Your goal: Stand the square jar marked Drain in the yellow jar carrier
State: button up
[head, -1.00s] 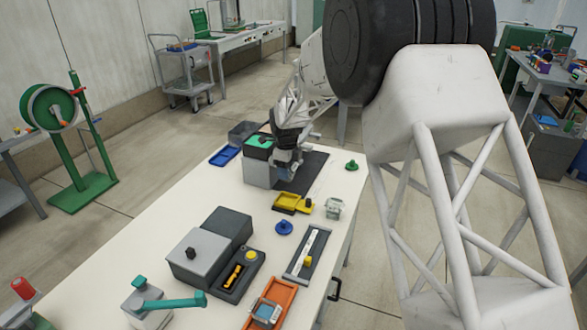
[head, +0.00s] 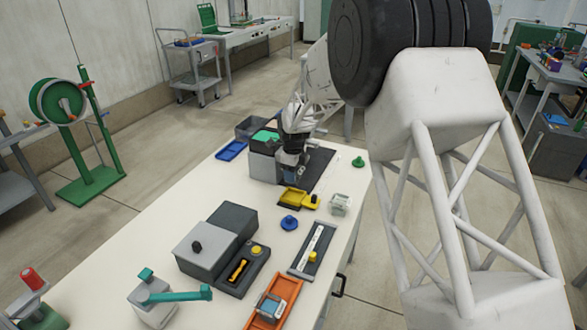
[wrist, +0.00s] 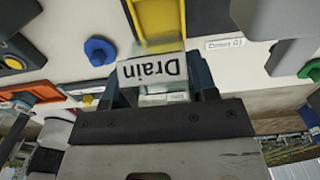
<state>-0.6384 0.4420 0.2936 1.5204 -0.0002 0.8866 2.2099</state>
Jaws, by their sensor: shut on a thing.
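The square jar marked Drain (wrist: 152,70) is clear with a white label that reads upside down in the wrist view. My gripper (wrist: 158,92) is shut on it, one blue-grey finger on each side. In the head view my gripper (head: 291,172) is low behind the yellow jar carrier (head: 300,199), near the grey block. The carrier also shows in the wrist view (wrist: 158,18), just beyond the jar and partly hidden by it. The jar is held apart from the table or close above it; I cannot tell the exact gap.
A pale, clear-sided jar (head: 340,204) stands right of the carrier. A blue knob (head: 289,224) is in front of it. A grey block with a green top (head: 265,153) stands left of my gripper. A dark mat (head: 322,166) lies behind. An orange tray (head: 283,297) is nearer.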

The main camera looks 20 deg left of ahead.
jog(key=shift+f, duration=3.65)
jog(key=o, duration=1)
jog(key=shift+r, duration=0.1)
jog(key=shift+r, duration=4.35)
jog(key=shift+d+r, duration=0.1)
